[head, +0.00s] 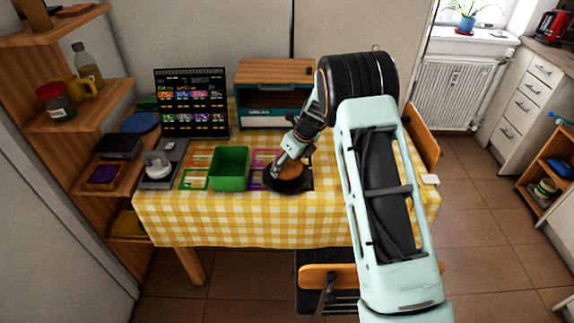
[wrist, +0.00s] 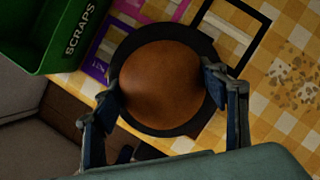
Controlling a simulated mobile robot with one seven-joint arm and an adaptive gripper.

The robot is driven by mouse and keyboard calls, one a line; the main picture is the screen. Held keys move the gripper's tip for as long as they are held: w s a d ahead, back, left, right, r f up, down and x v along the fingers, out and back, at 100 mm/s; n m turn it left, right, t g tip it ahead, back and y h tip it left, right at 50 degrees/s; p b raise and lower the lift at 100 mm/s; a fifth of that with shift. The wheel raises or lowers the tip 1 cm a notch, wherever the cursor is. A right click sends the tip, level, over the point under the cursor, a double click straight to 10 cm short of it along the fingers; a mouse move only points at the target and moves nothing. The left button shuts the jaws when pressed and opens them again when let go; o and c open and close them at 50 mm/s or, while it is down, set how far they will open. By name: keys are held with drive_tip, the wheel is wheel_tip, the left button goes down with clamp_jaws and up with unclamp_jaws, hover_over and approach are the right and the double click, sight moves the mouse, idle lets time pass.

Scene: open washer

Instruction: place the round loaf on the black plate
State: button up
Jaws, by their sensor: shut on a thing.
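The round loaf (wrist: 160,82) is brown and domed. It sits between the two fingers of my gripper (wrist: 162,92), which are shut on its sides. The black plate (wrist: 152,38) shows as a dark rim around the loaf in the wrist view. In the head view the plate (head: 287,186) lies near the front edge of the table, with the loaf (head: 287,173) over it and my gripper (head: 279,167) at the loaf. I cannot tell whether the loaf touches the plate.
A green scraps bin (head: 230,168) stands just left of the plate; it also shows in the wrist view (wrist: 50,30). A dark menu board (head: 190,102) and an oven-like box (head: 275,100) stand behind. The checkered cloth (head: 330,215) is clear at the front.

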drive_tip(key=shift+f, duration=0.15)
drive_tip(key=o, duration=1.4)
drive_tip(key=v, duration=1.2)
drive_tip(key=shift+s, duration=0.1)
